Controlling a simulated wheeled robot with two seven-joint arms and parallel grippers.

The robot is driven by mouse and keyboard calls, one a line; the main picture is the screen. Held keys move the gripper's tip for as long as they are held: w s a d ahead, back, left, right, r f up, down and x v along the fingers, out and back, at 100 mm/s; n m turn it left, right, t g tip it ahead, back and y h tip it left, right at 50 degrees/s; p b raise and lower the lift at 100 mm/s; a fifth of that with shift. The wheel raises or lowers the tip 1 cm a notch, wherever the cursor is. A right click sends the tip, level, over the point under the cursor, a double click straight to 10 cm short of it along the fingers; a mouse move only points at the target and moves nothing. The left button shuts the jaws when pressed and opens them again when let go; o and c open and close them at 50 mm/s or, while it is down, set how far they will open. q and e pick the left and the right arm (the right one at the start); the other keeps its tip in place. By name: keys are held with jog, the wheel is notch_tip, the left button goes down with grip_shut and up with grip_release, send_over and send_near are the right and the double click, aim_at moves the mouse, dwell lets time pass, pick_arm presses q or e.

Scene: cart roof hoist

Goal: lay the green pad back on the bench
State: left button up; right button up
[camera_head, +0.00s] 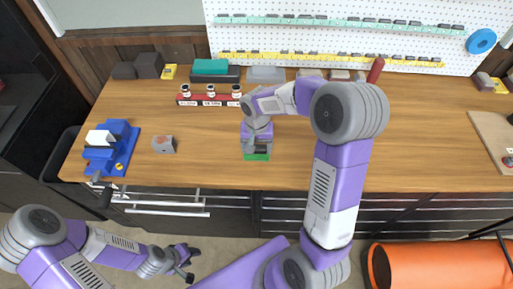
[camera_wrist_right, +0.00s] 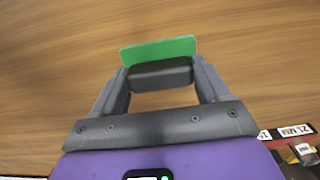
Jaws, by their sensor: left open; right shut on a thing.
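The green pad (camera_head: 256,157) shows at the front of the wooden bench (camera_head: 330,140), at the tips of my right gripper (camera_head: 257,149). The right gripper points down and is shut on the pad. In the right wrist view the pad (camera_wrist_right: 158,50) is a flat green piece with a dark grey block (camera_wrist_right: 162,73) between the two fingers. The bench top (camera_wrist_right: 60,70) lies behind it. I cannot tell whether the pad touches the wood. My left gripper (camera_head: 188,263) is open and empty, low in front of the bench, over the floor.
A grey block (camera_head: 164,145) and a blue vise (camera_head: 112,148) stand left of the pad. A red rack with small jars (camera_head: 210,97) is behind it. Bare wood lies right of the gripper. An orange cylinder (camera_head: 435,265) lies below the bench's front right.

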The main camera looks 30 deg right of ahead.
aim_at(257, 147)
jog(key=shift+f, duration=0.55)
jog(key=shift+w, duration=0.1)
jog(key=shift+f, duration=0.15)
jog(key=o, duration=1)
jog(key=shift+r, duration=0.25)
notch_tip(257, 147, up, 12)
jog(key=p, duration=0.1)
